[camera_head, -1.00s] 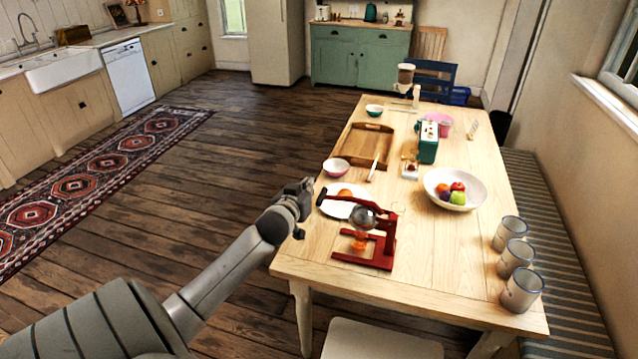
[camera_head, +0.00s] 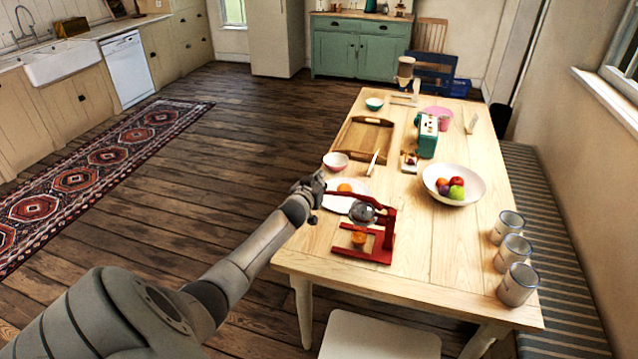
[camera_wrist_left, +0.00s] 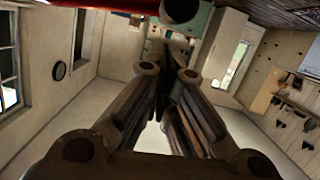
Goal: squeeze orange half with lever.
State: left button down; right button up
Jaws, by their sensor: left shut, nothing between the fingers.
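The red juicer (camera_head: 386,238) stands on the near left part of the table. Its lever (camera_head: 350,199) reaches left from the top of the post, with a grey press cup (camera_head: 363,212) under it. An orange item (camera_head: 358,239), too small to tell as fruit or juice, sits low below the cup. A white plate (camera_head: 336,206) behind the juicer holds an orange half (camera_head: 344,187). My left gripper (camera_head: 318,184) is shut and empty at the lever's handle end; contact is unclear. In the left wrist view, its closed fingers (camera_wrist_left: 162,75) lie below the dark handle end (camera_wrist_left: 180,9).
The table (camera_head: 440,255) is bare right of the juicer. A white chair (camera_head: 380,336) is in front.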

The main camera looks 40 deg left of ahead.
pick_arm(q)
jog(key=shift+d+f, duration=0.1)
jog(key=shift+f, duration=0.35)
jog(key=shift+s+a+f+b, duration=0.1)
jog(key=shift+a+f+b, duration=0.05)
jog(key=shift+f+b, duration=0.35)
jog(key=shift+s+a+f+b, duration=0.1)
jog(key=shift+f+b, duration=0.3)
jog(key=shift+f, duration=0.15)
jog(key=shift+r, duration=0.1)
